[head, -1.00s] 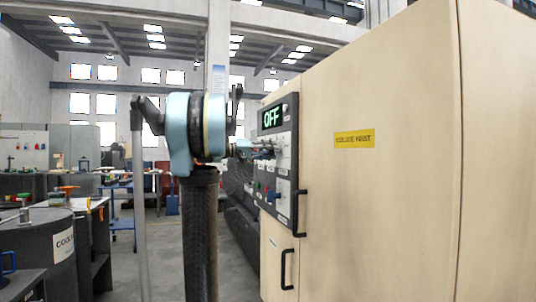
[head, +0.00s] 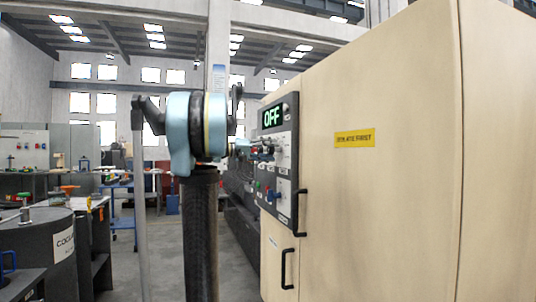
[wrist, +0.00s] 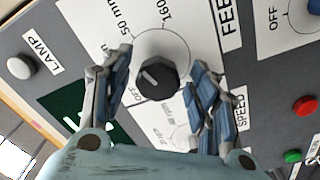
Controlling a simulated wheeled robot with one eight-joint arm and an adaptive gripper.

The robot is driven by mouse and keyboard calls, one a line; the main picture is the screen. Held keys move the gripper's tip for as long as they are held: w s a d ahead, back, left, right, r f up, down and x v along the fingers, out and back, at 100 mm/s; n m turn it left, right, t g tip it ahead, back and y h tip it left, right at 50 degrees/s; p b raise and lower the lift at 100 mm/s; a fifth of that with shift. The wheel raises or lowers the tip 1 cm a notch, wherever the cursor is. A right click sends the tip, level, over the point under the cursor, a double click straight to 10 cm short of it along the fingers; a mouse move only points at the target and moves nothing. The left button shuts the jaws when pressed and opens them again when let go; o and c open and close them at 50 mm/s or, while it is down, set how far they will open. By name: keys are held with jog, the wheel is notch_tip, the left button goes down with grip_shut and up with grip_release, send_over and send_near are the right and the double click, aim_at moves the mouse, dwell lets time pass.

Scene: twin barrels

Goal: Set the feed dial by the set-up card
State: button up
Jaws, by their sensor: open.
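The feed dial (wrist: 157,78) is a black knob on a white round scale in the wrist view. OFF, 50 mm and 160 print around it, and a FEED label stands to its right. Its pale pointer mark lies on the left side, between OFF and 50. My gripper (wrist: 160,70) is open, one blue-grey finger on each side of the knob. A gap shows on both sides; depth is hard to tell. My arm partly hides the gripper there. I cannot make out a set-up card.
A second dial (wrist: 314,8), a red button (wrist: 305,106), a green button (wrist: 292,156) and a lamp (wrist: 20,67) surround the feed dial. A large beige cabinet (head: 400,200) with black handles fills the right. A dark barrel (head: 35,240) stands at left.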

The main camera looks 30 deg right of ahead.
jog(key=v, duration=1.1)
jog(key=shift+w+a, duration=0.2)
jog(key=shift+a, duration=0.1)
jog(key=shift+f, duration=0.15)
jog(key=s+a+f+n+t+y, duration=0.1)
jog(key=s+a+f+n+y, duration=0.25)
jog(key=f, duration=0.55)
jog(key=s+a+f+t+y, duration=0.2)
jog(key=s+a+f, duration=0.2)
jog(key=s+f, duration=0.3)
jog(key=s+a+f+n+t+y, duration=0.1)
jog(key=s+a+f+n+y, duration=0.2)
jog(key=f, duration=0.7)
jog(key=s+a+f+n+t+y, duration=0.1)
jog(key=s+a+f+y, duration=0.3)
jog(key=a+f, duration=0.5)
jog(key=s+a+f+n+t+y, duration=0.1)
jog(key=s+a+f+y, duration=0.4)
jog(key=f, duration=1)
jog(key=s+a+n, duration=0.1)
jog(key=s+a, duration=0.2)
jog(key=a, duration=0.2)
jog(key=shift+s+a+n, duration=0.3)
jog(key=shift+s+n, duration=0.05)
jog(key=shift+s, duration=0.05)
jog(key=shift+f, duration=0.15)
jog(key=shift+w+f, duration=0.2)
jog(key=shift+w, duration=0.25)
